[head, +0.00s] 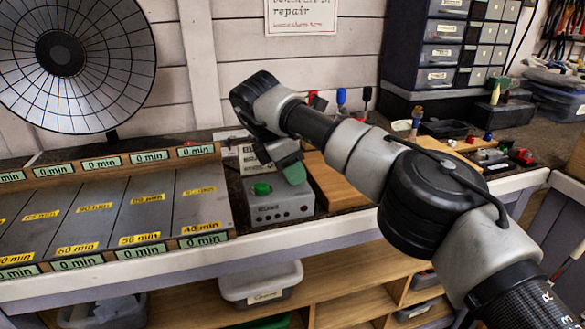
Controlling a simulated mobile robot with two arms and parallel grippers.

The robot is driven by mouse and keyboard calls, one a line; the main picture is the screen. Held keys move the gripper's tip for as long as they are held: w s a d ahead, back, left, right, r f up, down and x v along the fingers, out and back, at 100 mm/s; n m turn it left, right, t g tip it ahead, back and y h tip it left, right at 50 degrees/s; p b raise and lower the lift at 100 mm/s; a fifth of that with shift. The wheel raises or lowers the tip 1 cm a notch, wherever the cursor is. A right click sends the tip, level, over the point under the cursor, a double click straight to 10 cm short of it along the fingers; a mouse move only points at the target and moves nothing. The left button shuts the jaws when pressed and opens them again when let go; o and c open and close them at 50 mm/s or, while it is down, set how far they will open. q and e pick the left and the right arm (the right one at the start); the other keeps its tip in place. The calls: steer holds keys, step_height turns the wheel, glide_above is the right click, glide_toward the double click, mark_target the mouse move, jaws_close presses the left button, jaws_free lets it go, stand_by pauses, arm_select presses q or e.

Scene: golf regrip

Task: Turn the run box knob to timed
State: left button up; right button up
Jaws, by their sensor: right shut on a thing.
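The run box (281,208) is a grey box near the front edge of the bench, with a green button (262,188) on its top left and small dark holes along its front. My left gripper is not in view.
A slotted rack (112,208) with yellow and green time labels stands left of the box. A wooden board (335,182) lies behind it at right. A round fan-like heater (70,60), drawers (440,50) and small tools stand farther back.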

steer(key=o, duration=0.9)
steer(key=p+v, duration=1)
steer(key=v, duration=0.1)
steer(key=shift+f, duration=0.1)
